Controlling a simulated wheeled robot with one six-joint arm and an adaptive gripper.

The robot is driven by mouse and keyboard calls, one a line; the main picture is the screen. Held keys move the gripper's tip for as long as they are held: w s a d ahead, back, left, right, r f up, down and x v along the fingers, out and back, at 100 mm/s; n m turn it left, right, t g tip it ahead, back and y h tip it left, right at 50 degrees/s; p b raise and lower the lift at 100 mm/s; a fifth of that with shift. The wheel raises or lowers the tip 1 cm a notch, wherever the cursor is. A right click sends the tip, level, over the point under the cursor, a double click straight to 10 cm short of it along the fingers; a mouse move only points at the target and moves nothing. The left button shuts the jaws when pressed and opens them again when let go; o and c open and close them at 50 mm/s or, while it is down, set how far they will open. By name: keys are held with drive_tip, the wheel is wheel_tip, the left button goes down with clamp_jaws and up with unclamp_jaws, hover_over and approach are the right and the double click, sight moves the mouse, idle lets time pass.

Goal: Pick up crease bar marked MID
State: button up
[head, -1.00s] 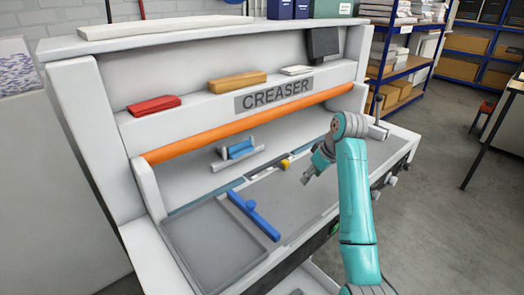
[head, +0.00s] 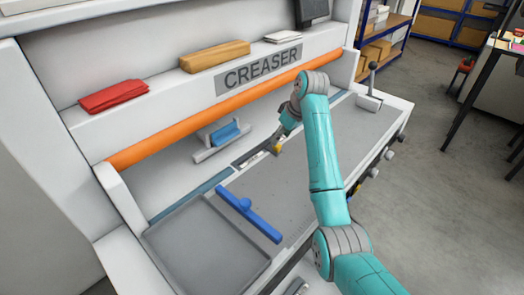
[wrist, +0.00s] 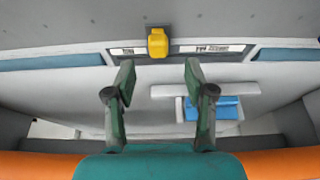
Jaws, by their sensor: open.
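A dark narrow bar with white labels lies in the slot at the back of the creaser bed, seen in the wrist view (wrist: 185,50). A yellow knob (wrist: 158,42) sits at its middle; it also shows in the head view (head: 277,149). The label print is too small to read, so I cannot confirm the MID marking. My gripper (wrist: 160,75) is open and empty, with its fingers apart, one either side of the knob in the picture and short of it. In the head view my gripper (head: 284,132) is just behind the knob, partly hidden by my arm.
An orange roller (head: 210,114) crosses above the bed. A blue block on a grey bracket (head: 225,133) stands behind the slot. A blue bar with a round knob (head: 250,212) lies across the bed beside a grey tray (head: 205,248).

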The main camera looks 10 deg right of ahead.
sight(264, 150)
drive_tip(key=shift+x, duration=2.7)
drive_tip(key=shift+w, duration=0.2)
clamp_jaws()
